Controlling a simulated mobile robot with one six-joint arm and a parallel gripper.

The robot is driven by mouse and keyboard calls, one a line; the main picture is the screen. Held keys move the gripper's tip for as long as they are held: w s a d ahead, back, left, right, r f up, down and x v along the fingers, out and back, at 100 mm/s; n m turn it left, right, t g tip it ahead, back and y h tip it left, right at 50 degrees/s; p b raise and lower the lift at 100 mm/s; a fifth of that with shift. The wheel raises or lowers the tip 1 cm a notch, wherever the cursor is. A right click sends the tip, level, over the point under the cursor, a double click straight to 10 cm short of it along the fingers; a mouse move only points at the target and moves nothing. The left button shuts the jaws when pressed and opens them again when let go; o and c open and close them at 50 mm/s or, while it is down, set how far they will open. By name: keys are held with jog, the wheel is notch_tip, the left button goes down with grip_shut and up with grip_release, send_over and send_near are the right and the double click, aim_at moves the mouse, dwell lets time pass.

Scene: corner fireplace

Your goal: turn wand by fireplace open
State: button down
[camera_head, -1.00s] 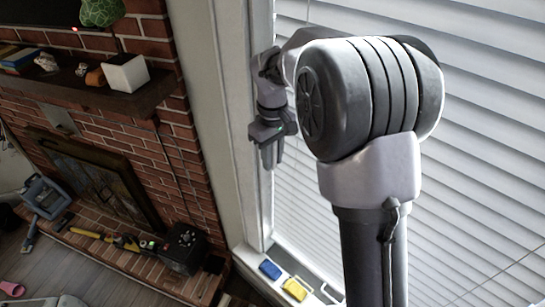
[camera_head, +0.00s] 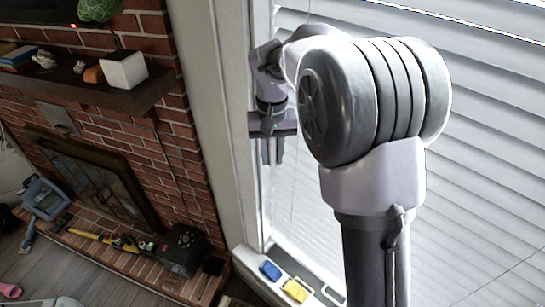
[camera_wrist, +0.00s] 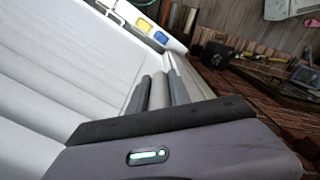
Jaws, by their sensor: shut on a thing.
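My gripper (camera_head: 272,158) is in front of the window's left frame, at the left edge of the blinds. Its fingers (camera_wrist: 160,88) are together in the wrist view, shut on what appears to be the thin wand. The wand is mostly hidden by the fingers and cannot be told clearly from them. White slatted blinds (camera_head: 470,150) cover the window to the right, and also fill the left of the wrist view (camera_wrist: 50,80). My arm hides part of them.
The brick fireplace (camera_head: 110,130) with its dark mantel (camera_head: 120,98) stands to the left. A white planter (camera_head: 125,70) is on the mantel. A black box (camera_head: 183,248) sits on the hearth. Blue (camera_head: 270,270) and yellow (camera_head: 295,291) items lie on the sill below.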

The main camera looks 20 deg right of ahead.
jog(key=m+b, duration=0.1)
jog(key=m, duration=0.3)
jog(key=shift+f, duration=0.1)
jog(key=shift+w+m+b, duration=0.1)
jog(key=shift+m+b, duration=0.6)
jog(key=shift+m, duration=1.5)
jog(key=c, duration=1.2)
grip_release()
notch_tip(320, 180, up, 18)
jog(key=p, duration=0.3)
jog(key=shift+f, duration=0.2)
